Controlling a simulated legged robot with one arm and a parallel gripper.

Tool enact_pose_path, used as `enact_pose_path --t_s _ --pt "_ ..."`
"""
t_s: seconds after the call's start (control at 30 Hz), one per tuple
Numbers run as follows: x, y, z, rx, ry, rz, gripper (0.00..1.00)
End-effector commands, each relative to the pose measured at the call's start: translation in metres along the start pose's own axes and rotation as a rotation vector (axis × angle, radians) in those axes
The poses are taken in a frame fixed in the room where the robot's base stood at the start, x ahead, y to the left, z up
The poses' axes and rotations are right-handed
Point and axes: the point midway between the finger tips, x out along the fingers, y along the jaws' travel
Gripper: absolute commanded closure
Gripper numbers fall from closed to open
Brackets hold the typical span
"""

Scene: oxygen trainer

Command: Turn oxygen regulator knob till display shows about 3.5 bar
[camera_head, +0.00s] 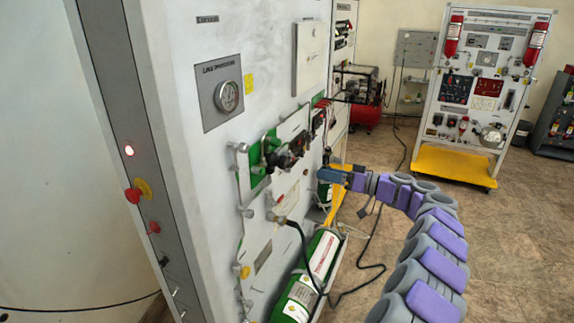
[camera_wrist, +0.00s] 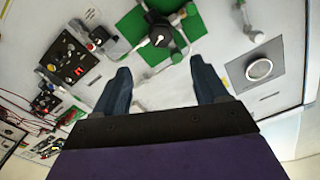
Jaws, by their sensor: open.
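The trainer panel (camera_head: 270,40) is a pale upright board on the left of the head view. A green plate (camera_wrist: 133,27) on it carries a dark round regulator knob (camera_wrist: 160,38); the regulator assembly (camera_head: 285,152) also shows in the head view. A round dial gauge (camera_head: 227,96) sits on a grey plate above it; it also shows in the wrist view (camera_wrist: 259,69). Its reading is too small to tell. My gripper (camera_head: 330,174) is open near the panel. In the wrist view my gripper (camera_wrist: 160,68) has its fingers apart, with the knob beyond the tips, apparently untouched.
A red button (camera_head: 133,195) is on the panel's side. A black switch box (camera_wrist: 70,57) is at left in the wrist view.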

Motion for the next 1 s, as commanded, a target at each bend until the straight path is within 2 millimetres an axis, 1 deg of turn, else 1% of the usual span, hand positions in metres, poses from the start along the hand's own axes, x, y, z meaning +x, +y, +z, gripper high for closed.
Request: enact_pose_path --t_s 0.03,0.3,0.5,0.6,0.7,0.8,1.0 --pt "0.010 0.000 0.001 0.001 -0.003 -0.002 0.27" --pt "0.064 0.000 0.002 0.003 -0.005 -0.002 0.27" --pt "0.103 0.001 0.003 0.003 -0.005 0.001 0.27" --pt "0.118 0.000 0.002 0.004 -0.004 -0.001 0.27" --pt "0.131 0.000 0.001 0.002 -0.004 0.001 0.27" --pt "0.139 0.001 0.001 0.002 -0.002 0.003 0.27" --pt "0.145 0.000 0.001 0.003 -0.001 0.002 0.27"
